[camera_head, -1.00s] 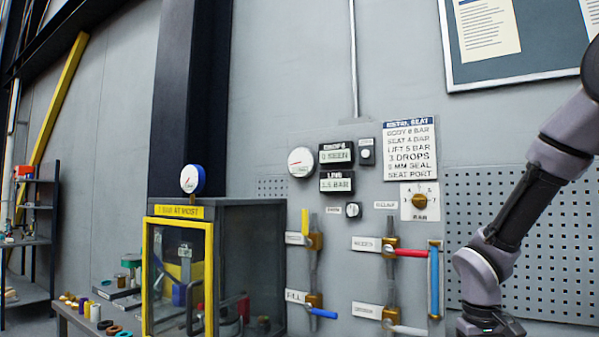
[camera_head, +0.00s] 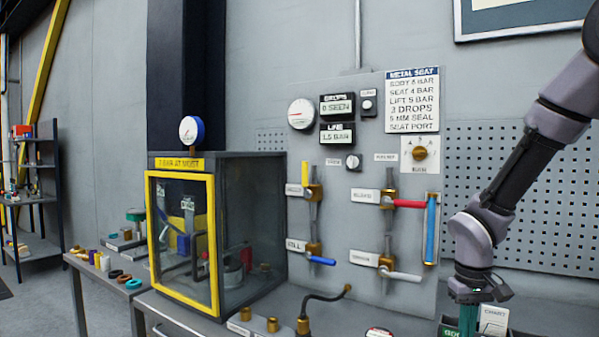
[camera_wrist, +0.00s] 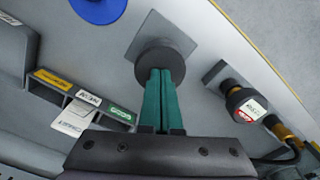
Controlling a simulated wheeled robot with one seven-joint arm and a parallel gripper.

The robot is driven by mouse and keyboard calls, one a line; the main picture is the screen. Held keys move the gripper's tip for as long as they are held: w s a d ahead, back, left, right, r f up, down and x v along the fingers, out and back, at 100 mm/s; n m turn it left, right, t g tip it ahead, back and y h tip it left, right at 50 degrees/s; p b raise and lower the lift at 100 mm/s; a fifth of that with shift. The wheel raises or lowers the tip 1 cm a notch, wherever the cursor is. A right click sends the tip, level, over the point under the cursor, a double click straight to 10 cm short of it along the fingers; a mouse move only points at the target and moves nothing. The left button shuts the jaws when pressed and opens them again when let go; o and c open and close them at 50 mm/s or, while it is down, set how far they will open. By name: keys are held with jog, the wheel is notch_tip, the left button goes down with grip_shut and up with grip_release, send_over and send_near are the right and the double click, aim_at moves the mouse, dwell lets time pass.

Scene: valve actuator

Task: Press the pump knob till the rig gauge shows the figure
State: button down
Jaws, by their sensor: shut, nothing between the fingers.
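A dark round knob (camera_wrist: 178,60) on a square grey plate lies under my fingertips in the wrist view; it looks like the pump knob. My gripper (camera_wrist: 163,72) is shut and empty, its green fingers pointing at the knob. I cannot tell whether they touch it. In the head view my gripper (camera_head: 465,294) is low at the right, its tips out of frame. A white round gauge (camera_head: 301,114) is on the wall panel; its needle figure is too small to read. The line display (camera_head: 337,134) below it reads about 1.5 BAR.
A sign (camera_head: 412,100) headed METAL SEAT lists bar figures. Coloured valve levers (camera_head: 408,204) project from the panel. A yellow-framed cabinet (camera_head: 214,245) with a gauge on top (camera_head: 191,130) stands left. A small red-marked dial (camera_wrist: 250,109) and brass fitting (camera_wrist: 283,132) sit right of the knob.

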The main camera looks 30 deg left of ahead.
jog(key=shift+f, duration=1.85)
jog(key=shift+r, duration=3.3)
jog(key=shift+f, duration=0.2)
jog(key=shift+r, duration=0.2)
dwell(1.4)
dwell(1.0)
